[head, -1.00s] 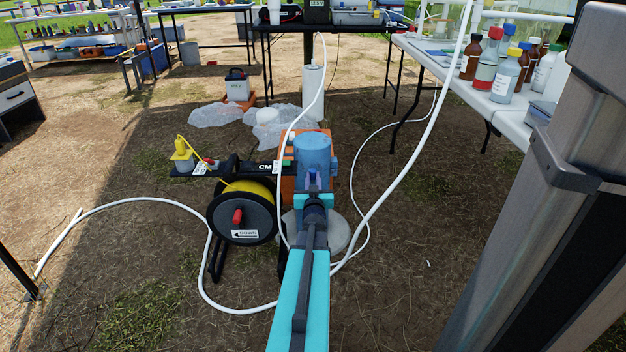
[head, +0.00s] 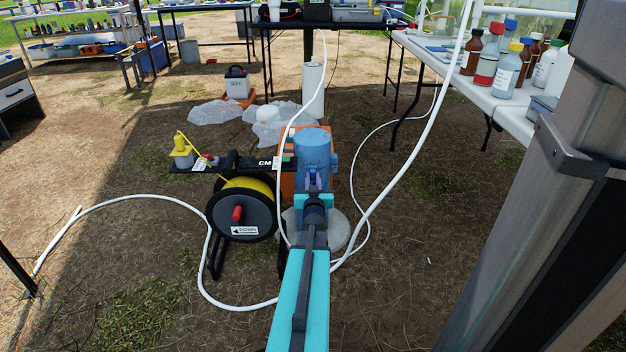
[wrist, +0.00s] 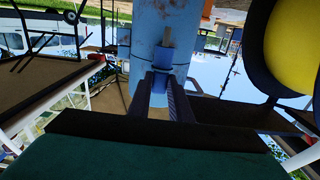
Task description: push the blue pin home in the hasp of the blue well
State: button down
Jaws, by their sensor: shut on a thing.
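The blue well (head: 316,148) stands upright ahead of me, a worn blue cylinder on a round concrete pad. It also fills the top middle of the wrist view (wrist: 182,20). My gripper (head: 314,184) is at the near side of the well, low on its front. In the wrist view my gripper (wrist: 163,88) has its two dark fingers close together, pointing at the well wall. They are shut on the blue pin (wrist: 163,60), which shows as a small blue block at the fingertips. The hasp is mostly hidden behind the pin and fingers; I cannot tell how deep the pin sits.
A black reel (head: 241,213) with yellow tape stands close left of the well. An orange case (head: 289,180) is behind it. A white hose (head: 386,200) loops around the well and arm. A table with bottles (head: 497,75) is at the right. Open ground lies front left.

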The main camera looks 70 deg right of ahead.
jog(key=shift+f, duration=0.15)
jog(key=c, duration=1.5)
grip_release()
jog(key=shift+c, duration=0.2)
jog(key=shift+a, duration=0.15)
jog(key=shift+p+v, duration=0.4)
jog(key=shift+v, duration=0.5)
jog(key=p+v, duration=1.1)
jog(key=p, duration=0.1)
jog(key=shift+s+a, duration=0.2)
jog(key=shift+a, duration=0.05)
